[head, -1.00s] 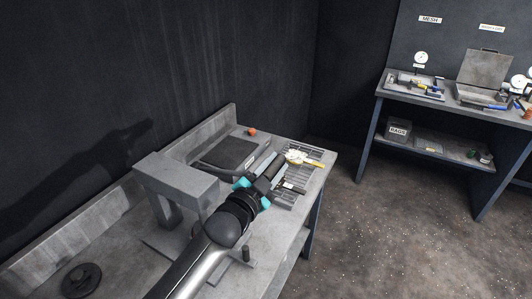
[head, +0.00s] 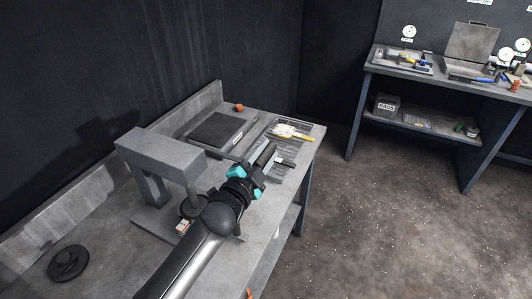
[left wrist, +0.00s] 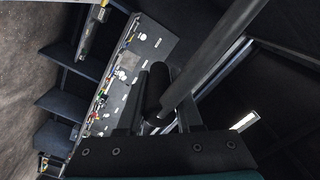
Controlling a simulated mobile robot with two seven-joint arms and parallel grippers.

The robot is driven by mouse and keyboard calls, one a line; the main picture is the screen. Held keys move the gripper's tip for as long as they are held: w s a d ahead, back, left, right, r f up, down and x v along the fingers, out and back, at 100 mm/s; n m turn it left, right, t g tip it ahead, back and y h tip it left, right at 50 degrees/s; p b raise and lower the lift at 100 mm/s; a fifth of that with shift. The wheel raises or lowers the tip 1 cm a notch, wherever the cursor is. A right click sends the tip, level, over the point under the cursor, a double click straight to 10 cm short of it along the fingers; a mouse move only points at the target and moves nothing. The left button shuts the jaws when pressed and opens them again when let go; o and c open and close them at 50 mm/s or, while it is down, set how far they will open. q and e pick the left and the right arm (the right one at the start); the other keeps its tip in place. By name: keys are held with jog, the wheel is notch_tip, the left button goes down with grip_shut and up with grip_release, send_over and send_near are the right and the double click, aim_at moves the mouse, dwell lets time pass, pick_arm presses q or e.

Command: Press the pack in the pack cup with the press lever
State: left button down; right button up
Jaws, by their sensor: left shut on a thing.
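The grey press (head: 160,155) stands on the left bench, and its ram comes down to the dark round pack cup (head: 190,207). The arm partly covers the cup, and I cannot make out the pack inside it. My left gripper (head: 262,158) is beyond the press, over the bench. In the left wrist view its fingers (left wrist: 158,110) are shut around the black grip of the press lever (left wrist: 215,55), whose dark bar runs to the upper right. In the head view the lever is mostly hidden by my arm. My right gripper is out of view.
A dark flat pad (head: 217,130), an orange knob (head: 239,107) and a slatted rack with a yellow-handled brush (head: 292,132) lie at the bench's far end. A black disc (head: 68,263) lies near left. A second bench (head: 440,75) stands at the right, with open floor between.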

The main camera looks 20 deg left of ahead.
pick_arm(q)
jog(key=c, duration=0.7)
grip_release()
jog(key=shift+a+f, duration=0.15)
jog(key=shift+f, duration=0.4)
jog(key=shift+o, duration=0.5)
jog(key=shift+r, duration=0.1)
jog(key=s+a, duration=0.2)
jog(key=s, duration=1.3)
